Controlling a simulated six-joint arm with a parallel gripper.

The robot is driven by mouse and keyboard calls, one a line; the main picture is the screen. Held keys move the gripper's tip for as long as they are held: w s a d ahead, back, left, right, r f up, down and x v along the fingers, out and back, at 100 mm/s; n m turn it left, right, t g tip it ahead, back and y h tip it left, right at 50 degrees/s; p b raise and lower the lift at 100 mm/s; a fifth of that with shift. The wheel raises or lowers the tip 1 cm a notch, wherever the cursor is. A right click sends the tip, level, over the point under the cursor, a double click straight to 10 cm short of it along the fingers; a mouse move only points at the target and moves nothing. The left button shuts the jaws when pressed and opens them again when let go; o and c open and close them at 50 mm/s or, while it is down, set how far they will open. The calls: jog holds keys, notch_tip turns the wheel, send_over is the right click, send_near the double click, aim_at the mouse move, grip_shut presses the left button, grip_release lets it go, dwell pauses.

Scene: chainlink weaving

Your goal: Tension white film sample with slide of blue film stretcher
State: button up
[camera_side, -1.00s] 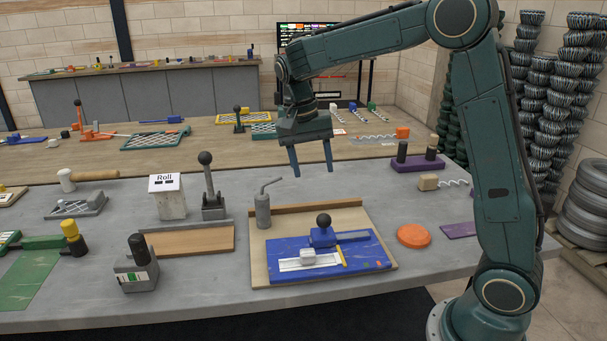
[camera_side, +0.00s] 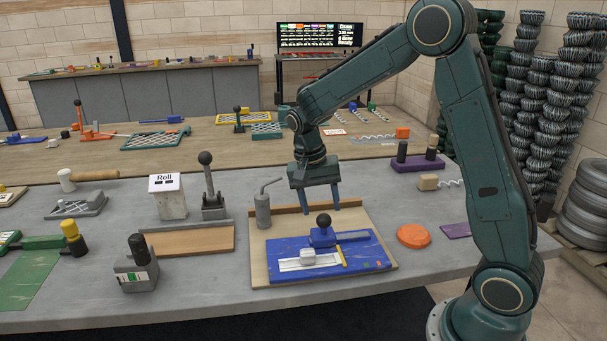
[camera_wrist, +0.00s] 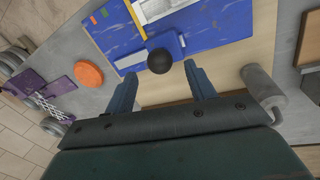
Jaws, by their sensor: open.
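The blue film stretcher (camera_side: 290,269) lies on a wooden board on the grey bench; it also shows in the wrist view (camera_wrist: 216,22). Its blue slide (camera_side: 321,238) carries a round black knob (camera_side: 324,220), seen in the wrist view (camera_wrist: 159,61) just ahead of and between the fingertips. The white film sample (camera_side: 295,263) lies flat on the stretcher, with a pale block on it. My gripper (camera_side: 321,211) is open and empty, pointing down above and behind the knob. In the wrist view its two fingers (camera_wrist: 161,75) are spread apart, and no contact with the knob shows.
A grey canister with a bent spout (camera_side: 263,210) stands close left of my gripper, near the wooden rear strip (camera_side: 350,205). An orange disc (camera_side: 413,235) lies right of the board. A lever press (camera_side: 212,205) stands further left. Bare bench lies in front of the board.

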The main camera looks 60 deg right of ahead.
aim_at(323, 215)
jog(key=shift+s+d+f, duration=0.1)
jog(key=shift+s+f, duration=0.05)
jog(key=shift+f, duration=0.75)
jog(key=shift+s+d+f, duration=0.1)
jog(key=shift+s+f, duration=0.05)
jog(key=shift+f, duration=0.75)
